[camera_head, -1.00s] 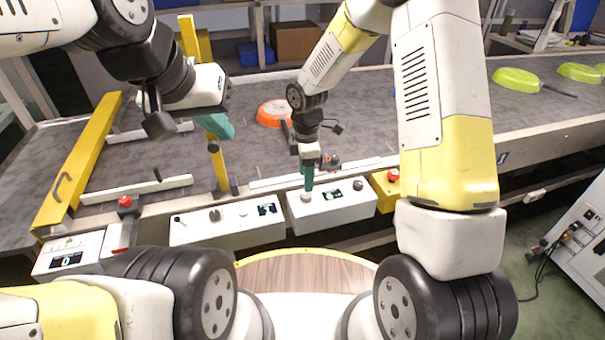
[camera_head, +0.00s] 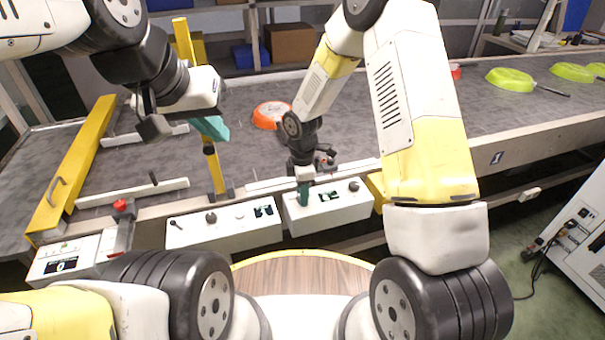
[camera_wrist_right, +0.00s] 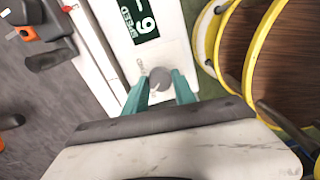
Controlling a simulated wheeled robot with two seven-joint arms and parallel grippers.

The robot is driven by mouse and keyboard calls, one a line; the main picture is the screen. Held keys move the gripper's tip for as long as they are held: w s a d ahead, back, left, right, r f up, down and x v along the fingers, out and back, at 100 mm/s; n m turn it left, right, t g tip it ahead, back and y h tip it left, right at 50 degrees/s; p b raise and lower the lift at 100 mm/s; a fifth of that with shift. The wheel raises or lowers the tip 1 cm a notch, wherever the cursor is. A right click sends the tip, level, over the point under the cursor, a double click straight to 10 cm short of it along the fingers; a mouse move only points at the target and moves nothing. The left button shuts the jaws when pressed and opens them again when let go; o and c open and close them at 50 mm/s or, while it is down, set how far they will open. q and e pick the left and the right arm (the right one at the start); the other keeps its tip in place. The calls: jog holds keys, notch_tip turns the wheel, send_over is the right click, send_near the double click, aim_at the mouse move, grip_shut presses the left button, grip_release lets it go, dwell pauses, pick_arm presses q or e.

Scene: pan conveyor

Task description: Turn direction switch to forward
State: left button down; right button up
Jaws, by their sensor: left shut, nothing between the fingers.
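My right gripper (camera_head: 303,196) points down over the left end of the right white control box (camera_head: 335,211). In the right wrist view its teal fingers (camera_wrist_right: 160,86) are open, one on each side of a round grey knob (camera_wrist_right: 160,78). I cannot tell whether they touch it. A "SPEED" display (camera_wrist_right: 137,20) is beside the knob. The left control box (camera_head: 225,238) has a small lever (camera_head: 175,224), a dark knob (camera_head: 211,217) and a display (camera_head: 263,210). I cannot read which control is the direction switch. My left gripper (camera_head: 211,128) is shut and empty above the conveyor.
A grey conveyor (camera_head: 350,135) runs behind the boxes, with an orange pan (camera_head: 268,114) and lime pans (camera_head: 510,80) on it. A yellow post (camera_head: 214,168) stands between my grippers. A red button (camera_head: 120,205) is at the left.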

grip_shut()
jog(key=m, duration=0.8)
jog(key=shift+m, duration=0.3)
jog(key=m, duration=0.4)
jog(key=shift+m, duration=2)
